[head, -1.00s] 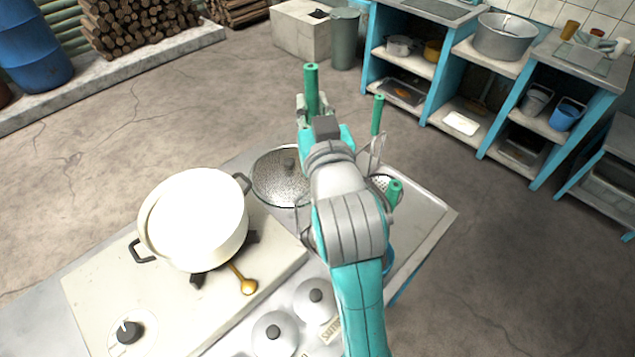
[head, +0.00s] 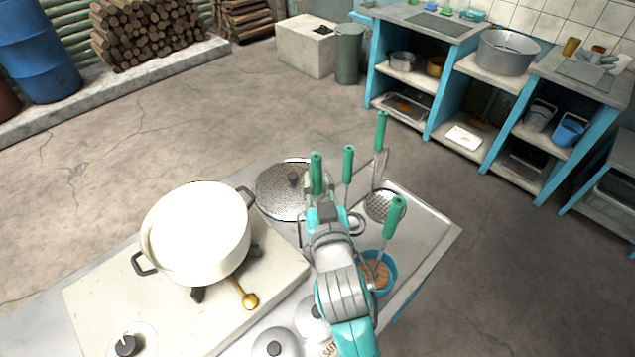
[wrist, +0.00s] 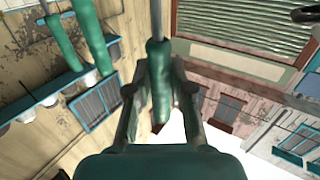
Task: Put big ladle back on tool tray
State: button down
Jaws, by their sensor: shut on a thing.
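My gripper (head: 319,190) is shut on the green handle of a ladle (head: 316,165), which stands near upright at the left side of the metal tool tray (head: 432,228). In the wrist view my gripper (wrist: 157,98) has the green handle (wrist: 158,75) between its fingers, with a thin metal shaft running on from it. The ladle's bowl is hidden in the head view, so I cannot tell whether it touches the tray. Other green-handled tools stand at the tray: one close to the right (head: 348,165), a taller one (head: 382,130) and one nearer (head: 395,212).
A white pot (head: 195,250) stands on the stove (head: 105,300) to the left. A metal lid (head: 275,200) lies beside my gripper. A blue bowl (head: 390,262) with brown contents is on the tray. The tray's right part is bare.

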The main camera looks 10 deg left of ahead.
jog(key=shift+f, duration=0.1)
jog(key=c, duration=1)
grip_release()
jog(key=shift+c, duration=0.2)
jog(key=v, duration=1.2)
